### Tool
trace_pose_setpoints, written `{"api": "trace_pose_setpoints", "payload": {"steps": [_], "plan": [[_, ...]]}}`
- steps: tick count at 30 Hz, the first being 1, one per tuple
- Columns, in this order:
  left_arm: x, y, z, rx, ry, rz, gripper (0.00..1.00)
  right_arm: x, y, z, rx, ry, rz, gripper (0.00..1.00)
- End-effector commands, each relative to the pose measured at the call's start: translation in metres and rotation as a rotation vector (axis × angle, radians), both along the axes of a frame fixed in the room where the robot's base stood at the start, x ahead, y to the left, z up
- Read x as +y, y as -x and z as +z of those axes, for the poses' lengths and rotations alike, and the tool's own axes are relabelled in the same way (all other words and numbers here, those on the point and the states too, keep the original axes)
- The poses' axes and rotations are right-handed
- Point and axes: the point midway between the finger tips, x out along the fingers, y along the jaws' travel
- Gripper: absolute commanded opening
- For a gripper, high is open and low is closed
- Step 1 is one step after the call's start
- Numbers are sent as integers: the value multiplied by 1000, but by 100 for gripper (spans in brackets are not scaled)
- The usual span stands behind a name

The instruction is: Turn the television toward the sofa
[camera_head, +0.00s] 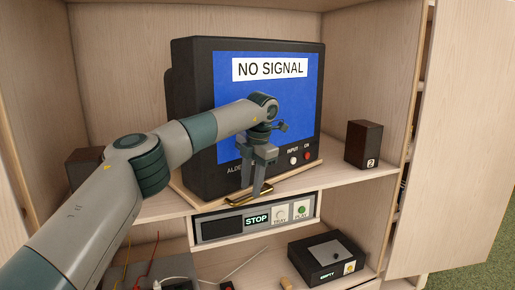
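The television (188,100) is a dark boxy set with a blue screen reading "NO SIGNAL". It stands on a thin wooden board (300,172) on the cabinet shelf, its screen angled toward the right of the picture. A brass-edged dark handle (236,203) sits at the board's front edge. My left gripper (256,188) points down in front of the screen's lower part, at the handle. Its two fingers show a gap between them; whether they touch the handle I cannot tell. My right gripper is out of view. The sofa is not in view.
A dark box marked 2 (364,144) stands right of the television, and another dark box (84,165) stands left. Below are a player with a STOP display (228,224) and a black box (328,258). An open cabinet door (455,140) is at right.

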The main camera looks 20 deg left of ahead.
Motion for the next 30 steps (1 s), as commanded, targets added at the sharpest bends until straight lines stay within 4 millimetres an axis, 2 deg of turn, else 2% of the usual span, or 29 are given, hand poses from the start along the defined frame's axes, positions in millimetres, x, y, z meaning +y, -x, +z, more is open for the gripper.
{"api": "trace_pose_setpoints", "payload": {"steps": [9, 18, 24, 30], "plan": [[-12, 5, 60, -5, 1, -1, 31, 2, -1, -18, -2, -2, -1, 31], [-23, 10, 118, -5, 1, -1, 31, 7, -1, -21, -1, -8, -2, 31], [-26, 11, 139, -3, 0, -2, 31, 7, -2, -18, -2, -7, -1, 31], [-26, 12, 144, -3, 0, -2, 31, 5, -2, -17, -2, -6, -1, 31]]}}
